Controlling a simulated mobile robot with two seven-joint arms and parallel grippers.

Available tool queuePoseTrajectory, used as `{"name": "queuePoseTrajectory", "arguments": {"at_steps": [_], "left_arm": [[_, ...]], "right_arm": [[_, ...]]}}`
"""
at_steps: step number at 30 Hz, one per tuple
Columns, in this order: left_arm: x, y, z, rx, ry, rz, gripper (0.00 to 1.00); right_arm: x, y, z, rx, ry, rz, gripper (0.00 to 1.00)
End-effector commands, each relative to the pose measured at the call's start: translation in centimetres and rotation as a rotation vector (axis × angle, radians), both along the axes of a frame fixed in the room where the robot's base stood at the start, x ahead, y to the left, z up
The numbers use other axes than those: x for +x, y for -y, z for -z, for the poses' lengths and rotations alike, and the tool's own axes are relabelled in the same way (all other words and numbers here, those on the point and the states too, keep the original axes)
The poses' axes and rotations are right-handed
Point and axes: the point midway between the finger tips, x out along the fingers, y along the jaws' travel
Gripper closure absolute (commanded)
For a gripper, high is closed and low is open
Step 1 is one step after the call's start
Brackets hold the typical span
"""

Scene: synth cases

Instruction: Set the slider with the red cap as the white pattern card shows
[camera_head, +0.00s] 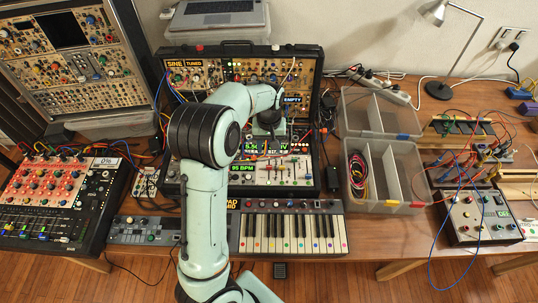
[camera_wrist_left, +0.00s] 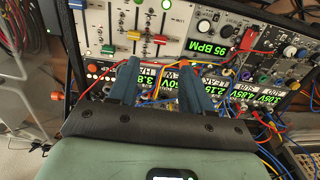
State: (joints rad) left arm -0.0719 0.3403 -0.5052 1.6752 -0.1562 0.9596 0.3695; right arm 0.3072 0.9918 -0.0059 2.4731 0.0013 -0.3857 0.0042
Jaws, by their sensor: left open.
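The slider panel (camera_wrist_left: 120,20) is white, at the upper left of the left wrist view, with several coloured caps on vertical slots. The panel also shows in the head view (camera_head: 285,172), below my left gripper (camera_head: 269,135). I cannot make out the white pattern card for certain. My right gripper is not in view.
Patch cables (camera_wrist_left: 215,88) run close around my fingers. A keyboard (camera_head: 290,233) lies in front of the synth case, a mixer (camera_head: 60,200) to the left, clear bins (camera_head: 385,143) to the right.

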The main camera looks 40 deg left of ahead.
Motion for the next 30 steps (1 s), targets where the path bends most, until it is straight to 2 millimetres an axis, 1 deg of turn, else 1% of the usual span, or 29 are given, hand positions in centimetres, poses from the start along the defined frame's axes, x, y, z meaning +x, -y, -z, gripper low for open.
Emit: {"name": "queuePoseTrajectory", "arguments": {"at_steps": [1, 3, 8, 30], "left_arm": [[0.1, 0.0, -1.0, 0.000, 0.005, 0.000, 0.51], [0.1, 0.0, -1.7, 0.000, 0.003, -0.001, 0.51], [0.0, 0.0, -2.7, 0.000, 0.001, -0.001, 0.51], [0.0, 0.0, -2.7, -0.001, -0.001, -0.001, 0.51]], "right_arm": [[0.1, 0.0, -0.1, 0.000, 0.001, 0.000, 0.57], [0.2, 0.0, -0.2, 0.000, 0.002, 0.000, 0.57], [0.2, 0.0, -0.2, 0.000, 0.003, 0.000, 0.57], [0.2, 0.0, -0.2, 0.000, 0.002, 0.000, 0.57]]}}
